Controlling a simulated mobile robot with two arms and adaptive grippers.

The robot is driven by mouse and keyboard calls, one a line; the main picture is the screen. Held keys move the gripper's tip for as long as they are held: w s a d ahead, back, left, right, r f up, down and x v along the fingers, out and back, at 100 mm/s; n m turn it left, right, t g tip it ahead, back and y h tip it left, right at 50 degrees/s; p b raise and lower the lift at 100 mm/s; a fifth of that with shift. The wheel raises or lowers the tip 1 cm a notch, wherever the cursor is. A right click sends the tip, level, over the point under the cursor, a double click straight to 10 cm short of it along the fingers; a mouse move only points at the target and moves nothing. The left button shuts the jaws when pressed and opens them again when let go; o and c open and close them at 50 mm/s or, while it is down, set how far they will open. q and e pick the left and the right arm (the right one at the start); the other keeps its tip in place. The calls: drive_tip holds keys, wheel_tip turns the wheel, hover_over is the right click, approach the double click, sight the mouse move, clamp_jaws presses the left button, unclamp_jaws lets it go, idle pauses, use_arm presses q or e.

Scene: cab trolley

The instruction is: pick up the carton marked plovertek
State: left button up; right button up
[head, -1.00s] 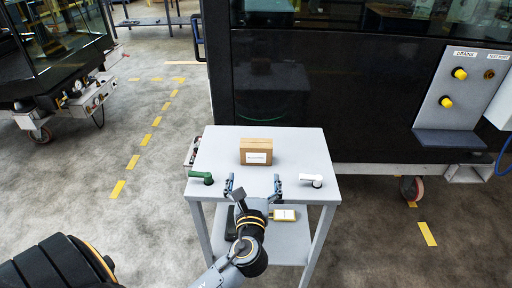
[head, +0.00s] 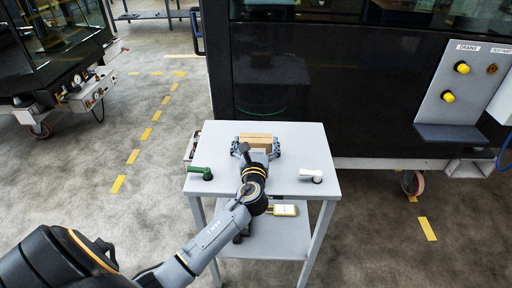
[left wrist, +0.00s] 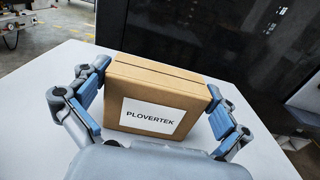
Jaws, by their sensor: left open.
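The carton (head: 257,137) is a brown box standing on the grey trolley top (head: 305,145). In the left wrist view the carton (left wrist: 157,95) carries a white label reading PLOVERTEK. My left gripper (head: 256,151) is open, with one finger on each side of the carton. In the left wrist view the blue finger pads of the left gripper (left wrist: 156,108) flank the box, the left pad very close to its side. I cannot tell whether either pad touches. In the head view the gripper and wrist hide the carton's lower front. My right gripper is not in view.
A green-handled part (head: 200,173) lies on the trolley top at left, a white-handled one (head: 313,175) at right. A yellow-edged item (head: 284,210) lies on the lower shelf (head: 262,240). A large dark cabinet (head: 330,90) stands behind the trolley.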

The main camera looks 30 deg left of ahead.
use_arm(q)
drive_tip(key=shift+w+a, duration=0.15)
drive_tip(key=shift+w, duration=0.1)
drive_tip(key=c, duration=1.3)
drive_tip(key=shift+r, duration=0.1)
drive_tip(key=shift+c, duration=0.5)
drive_tip(key=shift+r, duration=0.1)
